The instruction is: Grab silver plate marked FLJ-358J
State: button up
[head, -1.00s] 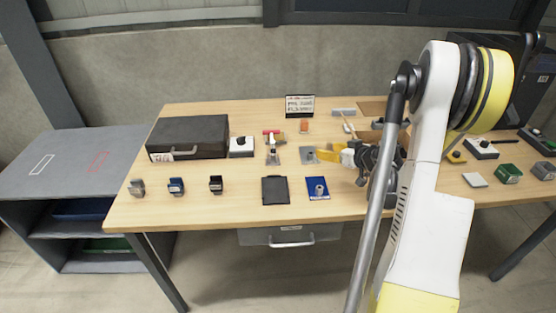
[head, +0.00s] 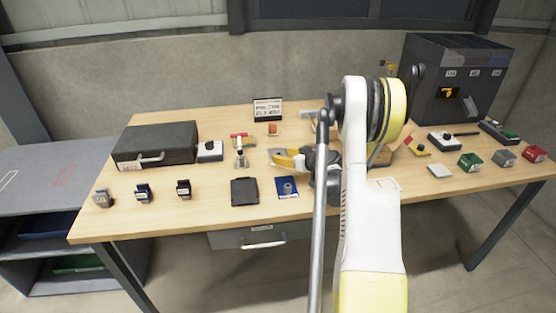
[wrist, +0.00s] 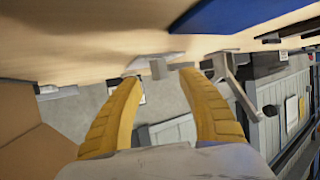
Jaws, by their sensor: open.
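A flat grey plate (head: 277,152) lies on the table in the head view, partly hidden by my gripper (head: 279,158). It may be the silver plate; I cannot read any marking on it. My gripper's yellow fingers reach left, low over the table at the plate. In the wrist view my gripper (wrist: 162,76) is open, its two fingers apart with nothing held between them. A thin grey piece (wrist: 153,61) shows just beyond the fingertips; I cannot tell if it is the plate.
A blue plate (head: 293,193) with a metal fitting and a black plate (head: 244,192) lie in front. A red-handled tool (head: 240,150) is to the left, a small sign (head: 268,109) behind. A black case (head: 155,141) stands at left. Bare table (head: 215,190) lies left of the black plate.

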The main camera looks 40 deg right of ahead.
aim_at(278, 153)
jog(key=x, duration=0.3)
jog(key=shift+f+b, duration=0.1)
jog(key=shift+b, duration=0.25)
jog(key=shift+s, duration=0.1)
grip_shut()
